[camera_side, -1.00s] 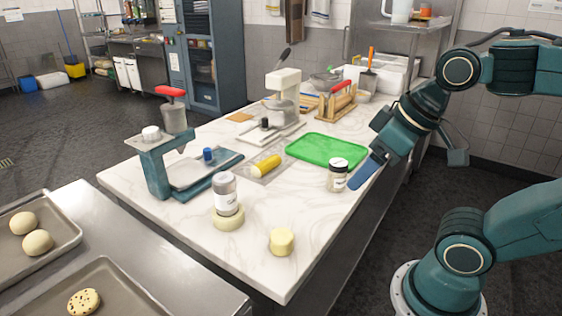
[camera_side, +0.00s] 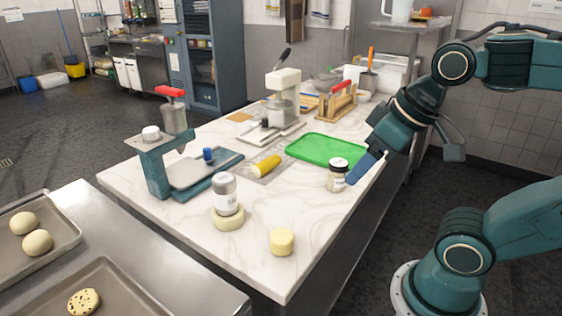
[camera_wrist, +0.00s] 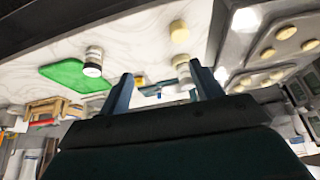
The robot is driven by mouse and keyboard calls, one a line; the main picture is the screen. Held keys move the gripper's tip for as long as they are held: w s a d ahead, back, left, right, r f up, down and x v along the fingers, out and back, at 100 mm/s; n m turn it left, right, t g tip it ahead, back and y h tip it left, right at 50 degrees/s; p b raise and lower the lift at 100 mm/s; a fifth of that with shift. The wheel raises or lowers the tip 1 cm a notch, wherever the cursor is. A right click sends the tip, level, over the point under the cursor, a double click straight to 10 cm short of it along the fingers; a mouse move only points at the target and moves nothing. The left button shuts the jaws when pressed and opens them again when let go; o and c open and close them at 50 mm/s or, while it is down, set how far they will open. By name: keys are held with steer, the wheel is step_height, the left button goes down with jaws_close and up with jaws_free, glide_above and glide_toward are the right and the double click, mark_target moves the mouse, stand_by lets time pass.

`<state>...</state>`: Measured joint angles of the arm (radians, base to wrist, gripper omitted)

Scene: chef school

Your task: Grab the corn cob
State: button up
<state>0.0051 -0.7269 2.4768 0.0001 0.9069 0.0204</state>
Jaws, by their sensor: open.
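The yellow corn cob (camera_side: 267,165) lies on a flat grey tray on the marble table, left of the green cutting board, in the side view. In the wrist view a small yellow bit of the cob (camera_wrist: 140,81) shows between the fingers, mostly hidden by my left finger. My gripper (camera_side: 366,167) is open and empty. It hangs at the right edge of the table beside the jar with the black lid, well right of the cob. Both blue fingers of my gripper (camera_wrist: 163,88) show apart in the wrist view.
The black-lidded jar (camera_side: 337,175) and green board (camera_side: 328,149) stand between my gripper and the cob. A bottle on a round base (camera_side: 225,194), a pale yellow cylinder (camera_side: 282,241) and a red-handled press (camera_side: 170,150) also stand on the table.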

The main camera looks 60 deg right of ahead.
steer(key=w+d+r+m+g, duration=0.25)
steer(key=w+r+m, duration=0.25)
steer(key=w, duration=0.5)
steer(key=m+g, duration=0.3)
steer(key=m, duration=1.1)
glide_above(267, 160)
step_height(267, 160, down, 13)
steer(key=shift+w+r, duration=0.15)
steer(key=shift+r, duration=0.05)
steer(key=shift+f, duration=4.3)
steer(key=shift+f, duration=0.15)
steer(key=shift+f, duration=2.45)
